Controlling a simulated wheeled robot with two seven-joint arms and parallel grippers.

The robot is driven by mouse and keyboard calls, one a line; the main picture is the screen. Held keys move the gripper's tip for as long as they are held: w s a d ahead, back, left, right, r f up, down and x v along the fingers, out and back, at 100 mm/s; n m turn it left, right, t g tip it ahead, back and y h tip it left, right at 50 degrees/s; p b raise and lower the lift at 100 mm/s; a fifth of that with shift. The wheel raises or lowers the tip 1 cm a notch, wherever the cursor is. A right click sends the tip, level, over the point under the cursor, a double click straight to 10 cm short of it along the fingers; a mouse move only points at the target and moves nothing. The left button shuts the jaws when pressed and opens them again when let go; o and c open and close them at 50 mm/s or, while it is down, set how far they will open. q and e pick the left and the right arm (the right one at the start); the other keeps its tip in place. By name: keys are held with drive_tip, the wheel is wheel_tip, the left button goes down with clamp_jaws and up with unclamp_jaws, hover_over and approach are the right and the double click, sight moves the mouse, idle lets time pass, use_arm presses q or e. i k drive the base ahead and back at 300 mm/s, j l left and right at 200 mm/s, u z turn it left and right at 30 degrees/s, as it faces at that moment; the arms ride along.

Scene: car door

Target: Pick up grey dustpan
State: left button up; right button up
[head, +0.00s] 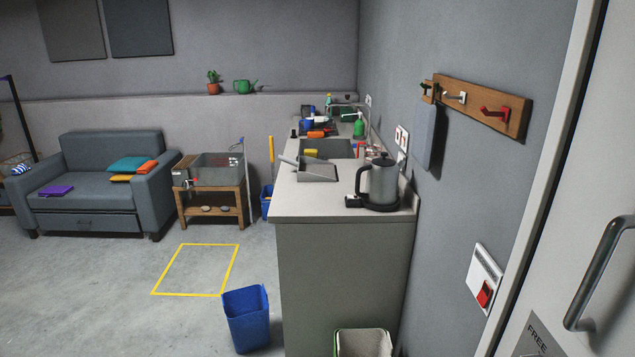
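The grey dustpan (317,173) lies on the light counter top (305,205), in front of the dark sink and to the left of the kettle. Its handle points to the back left. Neither of my grippers shows in the head view, and nothing touches the dustpan.
A metal kettle (381,184) stands near the counter's right edge. Blue bins (247,318) and a white-rimmed bin (362,343) stand on the floor by the counter. A yellow floor outline (182,244) lies on open floor to the left. A door handle (599,272) is at right.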

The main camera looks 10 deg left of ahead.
sight(310, 169)
drive_tip(key=i+j+z, duration=0.15)
drive_tip(key=j, duration=0.2)
drive_tip(key=i+j+z, duration=0.3)
drive_tip(key=j, duration=0.45)
drive_tip(key=i+j+z, duration=0.15)
drive_tip(key=j, duration=0.25)
drive_tip(key=i+j+z, duration=0.15)
drive_tip(key=j, duration=0.25)
drive_tip(key=i+j+z, duration=0.15)
drive_tip(key=j, duration=0.3)
